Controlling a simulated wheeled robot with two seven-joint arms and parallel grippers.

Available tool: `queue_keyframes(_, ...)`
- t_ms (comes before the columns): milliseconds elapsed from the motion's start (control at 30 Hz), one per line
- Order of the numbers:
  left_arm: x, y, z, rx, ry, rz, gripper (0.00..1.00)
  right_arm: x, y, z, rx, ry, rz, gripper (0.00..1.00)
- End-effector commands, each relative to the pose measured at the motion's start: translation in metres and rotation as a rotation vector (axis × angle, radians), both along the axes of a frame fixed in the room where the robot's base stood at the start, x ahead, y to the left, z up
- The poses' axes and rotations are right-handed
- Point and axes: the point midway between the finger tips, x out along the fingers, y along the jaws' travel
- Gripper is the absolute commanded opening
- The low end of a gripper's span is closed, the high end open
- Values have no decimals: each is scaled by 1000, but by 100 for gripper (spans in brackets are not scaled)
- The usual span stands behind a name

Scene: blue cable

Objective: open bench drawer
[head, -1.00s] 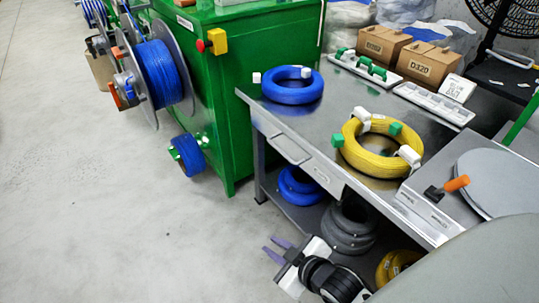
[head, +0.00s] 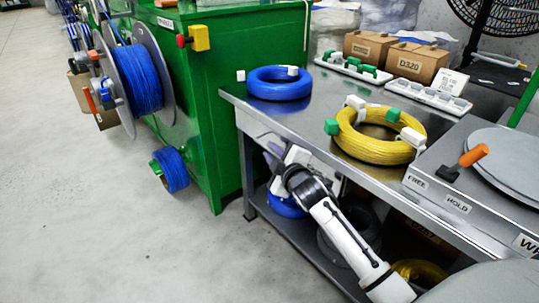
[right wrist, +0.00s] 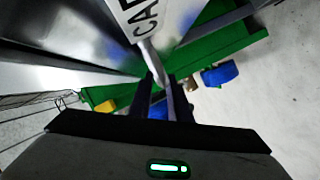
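The metal bench (head: 235,98) has a drawer front (head: 262,132) under its top, mostly hidden behind my right gripper in the head view. In the right wrist view the drawer front (right wrist: 128,12) shows as a pale panel with black letters, and a light grey handle bar (right wrist: 150,60) runs toward my fingertips. My right gripper (head: 270,153) is at the drawer's handle, its fingers pointing up and left. In the right wrist view the gripper (right wrist: 165,85) has its fingers apart, with the bar's end between them; contact is unclear. The drawer looks closed. My left gripper is not in view.
On the bench lie a blue coil (head: 279,83), a yellow coil (head: 378,135) and a scale-like device (head: 470,180). Coils lie on the lower shelf (head: 290,232). A green machine (head: 225,110) adjoins the bench's left end. The floor (head: 90,220) at left is clear.

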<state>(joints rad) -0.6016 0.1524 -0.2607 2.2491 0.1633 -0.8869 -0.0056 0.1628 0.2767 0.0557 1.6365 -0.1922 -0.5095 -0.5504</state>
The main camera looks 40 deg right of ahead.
Motion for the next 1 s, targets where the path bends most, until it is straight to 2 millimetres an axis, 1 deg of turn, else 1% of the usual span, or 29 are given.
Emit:
queue_keyframes(33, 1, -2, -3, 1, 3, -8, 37, 7, -2, -3, 0, -1, 0, 17)
queue_keyframes(100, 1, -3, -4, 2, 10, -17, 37, 13, -3, -4, 1, -2, 0, 17)
queue_keyframes(200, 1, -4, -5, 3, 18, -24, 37, 19, -4, -5, 1, -1, 1, 17)
queue_keyframes(500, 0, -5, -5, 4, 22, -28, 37, 21, -5, -5, 1, -1, 2, 17)
queue_keyframes(567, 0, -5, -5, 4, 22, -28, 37, 21, -5, -5, 1, 0, 1, 7)
queue_keyframes(600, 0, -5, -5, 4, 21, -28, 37, 21, -5, -5, 1, 0, 1, 0)
queue_keyframes(1000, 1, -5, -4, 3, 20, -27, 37, 20, -6, -5, 2, 0, -10, 0)
